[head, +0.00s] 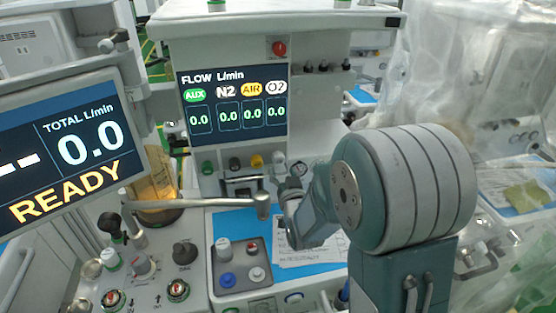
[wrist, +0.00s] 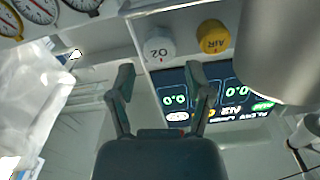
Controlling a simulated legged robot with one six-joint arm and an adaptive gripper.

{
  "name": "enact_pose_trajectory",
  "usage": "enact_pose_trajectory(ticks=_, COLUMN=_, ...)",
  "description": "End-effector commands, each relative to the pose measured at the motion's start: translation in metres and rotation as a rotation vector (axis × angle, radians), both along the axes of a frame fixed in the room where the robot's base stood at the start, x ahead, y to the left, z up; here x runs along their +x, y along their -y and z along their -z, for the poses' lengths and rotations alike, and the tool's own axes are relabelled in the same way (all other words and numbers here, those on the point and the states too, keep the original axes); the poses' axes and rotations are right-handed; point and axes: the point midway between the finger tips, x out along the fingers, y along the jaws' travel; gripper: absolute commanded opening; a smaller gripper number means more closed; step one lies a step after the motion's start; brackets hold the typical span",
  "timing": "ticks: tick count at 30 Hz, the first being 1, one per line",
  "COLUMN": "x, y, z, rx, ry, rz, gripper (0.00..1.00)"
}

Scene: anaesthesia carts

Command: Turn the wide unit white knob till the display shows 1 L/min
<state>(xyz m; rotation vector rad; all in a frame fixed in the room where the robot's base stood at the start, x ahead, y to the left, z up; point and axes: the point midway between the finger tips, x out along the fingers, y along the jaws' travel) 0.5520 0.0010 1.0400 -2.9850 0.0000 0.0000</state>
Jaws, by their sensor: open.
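The white knob (head: 279,157) is the rightmost in the row under the wide unit's display (head: 232,105). The display reads 0.0 for AUX, N2, AIR and O2. In the wrist view, which is upside down, the white knob (wrist: 159,45) is marked O2, beside the yellow AIR knob (wrist: 213,37). My gripper (wrist: 160,70) is open and empty, its fingers apart on either side of the line to the white knob, which lies beyond the tips. In the head view my gripper (head: 290,190) is just below and right of the knob, its fingertips hard to make out.
Green (head: 207,167), black (head: 235,163) and yellow (head: 257,160) knobs stand left of the white one. A metal bar (head: 195,203) crosses in front, below the knobs. The left screen (head: 65,150) reads READY and 0.0. Plastic sheeting (head: 490,80) hangs at the right.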

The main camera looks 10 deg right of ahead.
Motion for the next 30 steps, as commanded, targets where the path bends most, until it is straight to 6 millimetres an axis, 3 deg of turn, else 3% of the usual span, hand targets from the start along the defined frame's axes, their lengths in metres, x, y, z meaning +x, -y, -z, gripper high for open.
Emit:
enact_pose_trajectory(ticks=3, x=0.023, y=0.0, z=0.001, rx=0.0, ry=0.0, rz=0.0, gripper=0.65)
enact_pose_trajectory(ticks=9, x=0.05, y=0.0, z=0.0, rx=0.0, ry=0.0, rz=0.0, gripper=0.65)
enact_pose_trajectory(ticks=20, x=0.059, y=0.0, z=0.0, rx=0.0, ry=-0.001, rz=0.0, gripper=0.65)
enact_pose_trajectory(ticks=21, x=0.058, y=0.0, z=0.0, rx=0.0, ry=-0.001, rz=0.0, gripper=0.61)
enact_pose_trajectory(ticks=25, x=0.058, y=0.0, z=0.0, rx=0.0, ry=-0.001, rz=0.0, gripper=0.03)
enact_pose_trajectory(ticks=30, x=0.059, y=0.0, z=0.0, rx=-0.002, ry=-0.001, rz=0.0, gripper=0.03)
